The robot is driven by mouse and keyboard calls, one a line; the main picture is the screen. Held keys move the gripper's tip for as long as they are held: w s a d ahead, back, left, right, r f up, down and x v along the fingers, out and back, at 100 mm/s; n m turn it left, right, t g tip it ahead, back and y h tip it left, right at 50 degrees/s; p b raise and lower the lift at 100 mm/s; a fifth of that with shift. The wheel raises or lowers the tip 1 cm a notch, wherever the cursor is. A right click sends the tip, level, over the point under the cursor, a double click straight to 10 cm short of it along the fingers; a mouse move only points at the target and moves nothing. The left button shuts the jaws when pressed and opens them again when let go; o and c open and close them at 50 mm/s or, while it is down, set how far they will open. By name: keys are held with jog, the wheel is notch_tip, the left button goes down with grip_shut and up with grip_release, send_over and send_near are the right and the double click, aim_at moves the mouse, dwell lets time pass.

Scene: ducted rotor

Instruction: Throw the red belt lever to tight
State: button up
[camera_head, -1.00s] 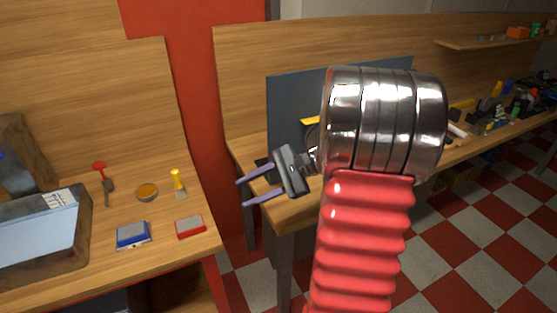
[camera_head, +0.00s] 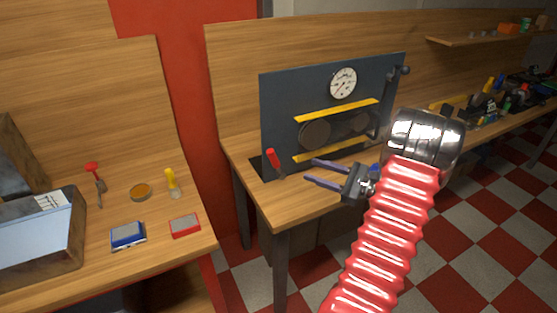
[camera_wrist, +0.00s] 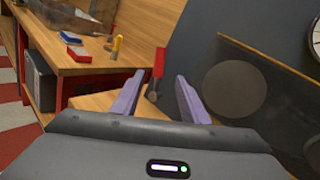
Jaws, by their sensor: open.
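The red belt lever (camera_head: 274,160) stands at the lower left of a dark blue-grey panel (camera_head: 286,100), with its red grip tilted up and to the left. In the wrist view the red lever (camera_wrist: 157,66) shows between and beyond my fingertips, with a dark lower part. My gripper (camera_head: 312,171) is open and empty, its two purple fingers pointing left toward the lever from its right side, apart from it as far as I can tell. In the wrist view my gripper (camera_wrist: 158,80) has one finger on each side of the lever.
The panel bears a round gauge (camera_head: 343,83), yellow bars (camera_head: 338,110), dark pulley discs (camera_head: 315,133) and a crank-like handle (camera_head: 398,73) at right. A separate bench at left holds a blue box (camera_head: 128,236) and a red box (camera_head: 185,226). A gap separates the two benches.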

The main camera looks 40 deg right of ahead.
aim_at(277, 159)
jog(key=x, duration=1.4)
jog(key=shift+c, duration=0.4)
grip_shut()
dwell(0.3)
